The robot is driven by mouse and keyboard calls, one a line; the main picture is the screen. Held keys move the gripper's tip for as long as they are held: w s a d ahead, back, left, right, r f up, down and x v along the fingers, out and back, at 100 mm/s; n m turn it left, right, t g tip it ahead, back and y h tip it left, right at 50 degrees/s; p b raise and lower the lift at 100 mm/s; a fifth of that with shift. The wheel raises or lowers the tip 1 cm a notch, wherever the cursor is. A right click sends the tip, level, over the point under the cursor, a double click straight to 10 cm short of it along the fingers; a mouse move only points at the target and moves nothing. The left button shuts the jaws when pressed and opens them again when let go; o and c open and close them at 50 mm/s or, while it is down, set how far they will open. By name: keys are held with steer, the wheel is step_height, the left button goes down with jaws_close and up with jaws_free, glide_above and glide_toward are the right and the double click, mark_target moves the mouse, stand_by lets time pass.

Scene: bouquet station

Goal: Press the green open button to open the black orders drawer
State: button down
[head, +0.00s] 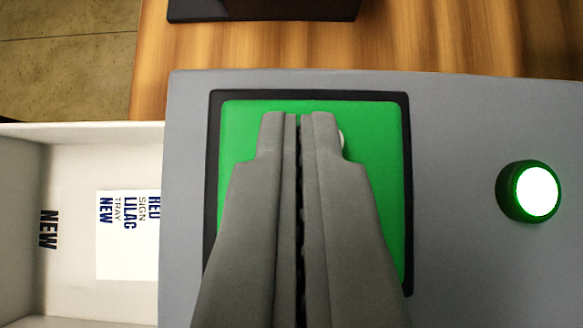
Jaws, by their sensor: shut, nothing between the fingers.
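The green open button (375,135) is a large green square plate in a black frame on a grey panel (460,130). My gripper (299,116) is shut and empty, and its fingers lie over the middle of the button in the head view. They hide much of the button and most of a small white mark on it. I cannot tell whether the fingertips touch the button. A round lamp (537,192) with a green rim glows white on the panel at the right. The black orders drawer cannot be made out for certain.
A white tray (75,135) marked NEW lies at the left, with a printed white card (125,255) in it. A dark object (265,8) stands on the wooden table (430,40) at the top. Tiled floor (60,70) shows at the upper left.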

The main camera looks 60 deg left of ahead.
steer(key=v, duration=1.7)
steer(key=shift+s+d, duration=0.1)
steer(key=shift+s, duration=0.05)
stand_by(0.3)
steer(key=s+d+f+m+t+h, duration=0.2)
steer(key=s+d+f+m+t, duration=0.1)
steer(key=s, duration=0.6)
steer(key=s+d+f+m+t+h, duration=0.3)
steer(key=s+d+m+t, duration=0.1)
steer(key=s, duration=0.4)
steer(key=s+d+f+m+t+h, duration=0.2)
steer(key=s+d+f+m+t, duration=0.1)
steer(key=s, duration=0.6)
steer(key=d+m+t, duration=0.1)
steer(key=d+t, duration=0.1)
steer(key=d, duration=0.1)
steer(key=shift+s, duration=0.3)
